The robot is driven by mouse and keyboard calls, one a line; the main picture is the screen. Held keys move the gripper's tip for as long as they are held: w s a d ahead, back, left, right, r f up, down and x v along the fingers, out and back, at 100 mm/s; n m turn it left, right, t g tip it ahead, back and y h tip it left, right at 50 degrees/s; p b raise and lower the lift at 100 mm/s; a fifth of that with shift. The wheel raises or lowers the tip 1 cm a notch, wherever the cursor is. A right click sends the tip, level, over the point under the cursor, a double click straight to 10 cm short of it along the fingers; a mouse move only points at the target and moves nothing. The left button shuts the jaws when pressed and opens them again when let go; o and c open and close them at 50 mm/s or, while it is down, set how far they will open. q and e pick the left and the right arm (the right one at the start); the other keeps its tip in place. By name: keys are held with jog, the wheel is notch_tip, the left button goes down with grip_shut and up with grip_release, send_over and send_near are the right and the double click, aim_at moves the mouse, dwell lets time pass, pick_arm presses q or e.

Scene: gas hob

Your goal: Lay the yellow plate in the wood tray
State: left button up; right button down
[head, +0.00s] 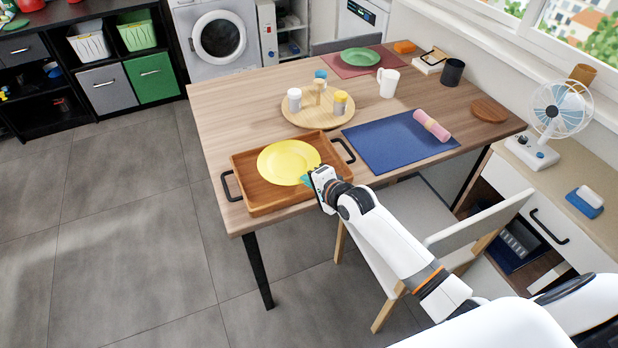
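The yellow plate (287,161) shows within the outline of the wood tray (258,200), right side up and roughly level. I cannot tell whether it rests on the tray floor or is a little above it. The brown tray has black handles and sits at the table's near left corner. My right gripper (308,182) is at the plate's near right edge, over the tray's near side. A teal fingertip shows by the rim; the hand hides the rest, so its grip on the plate is unclear. My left gripper is out of view.
A round wooden board (296,119) with small jars stands just behind the tray. A blue mat (385,146) with a pink roll (431,125) lies to the right. A white mug (388,83) stands farther back. A chair (478,222) is at the near side, by my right arm.

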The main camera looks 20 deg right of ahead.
jog(key=c, duration=2.1)
grip_release()
jog(key=shift+c, duration=0.2)
jog(key=o, duration=0.5)
jog(key=shift+o, duration=0.2)
jog(key=shift+f, duration=0.15)
jog(key=shift+s+f, duration=0.15)
jog(key=v, duration=1.2)
jog(key=shift+r, duration=0.35)
jog(key=shift+w+d+f, duration=0.1)
jog(key=shift+w, duration=0.15)
